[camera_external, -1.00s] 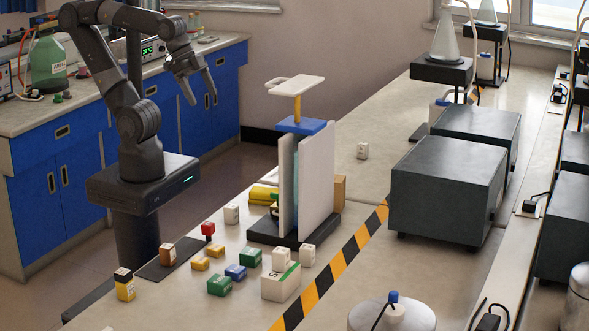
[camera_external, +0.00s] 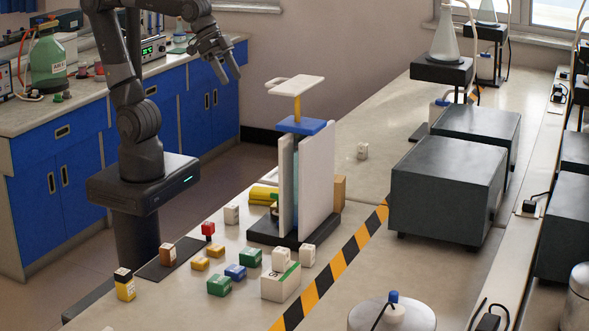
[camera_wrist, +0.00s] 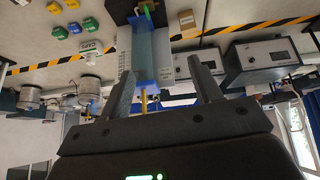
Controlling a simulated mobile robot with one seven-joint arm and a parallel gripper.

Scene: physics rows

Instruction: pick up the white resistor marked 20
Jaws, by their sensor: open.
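Several small white blocks stand on the bench: one (camera_external: 232,214) left of the stand with upright plates, one (camera_external: 308,255) at its front right, one (camera_external: 281,259) by the larger white block, and one (camera_external: 362,151) alone farther back. Their markings are too small to read, so I cannot tell which is marked 20. My gripper (camera_external: 229,72) is open and empty, high above and behind the bench's left side, apart from every block. In the wrist view its two fingers (camera_wrist: 162,68) are spread, with the stand between and beyond them.
The stand (camera_external: 270,236) with tall plates and a raised white top rises mid-bench. Green, blue, yellow, red and brown blocks lie in front and left of it. A larger white block (camera_external: 279,288) is near the hazard stripe (camera_external: 337,262). Dark boxes (camera_external: 445,190) stand right.

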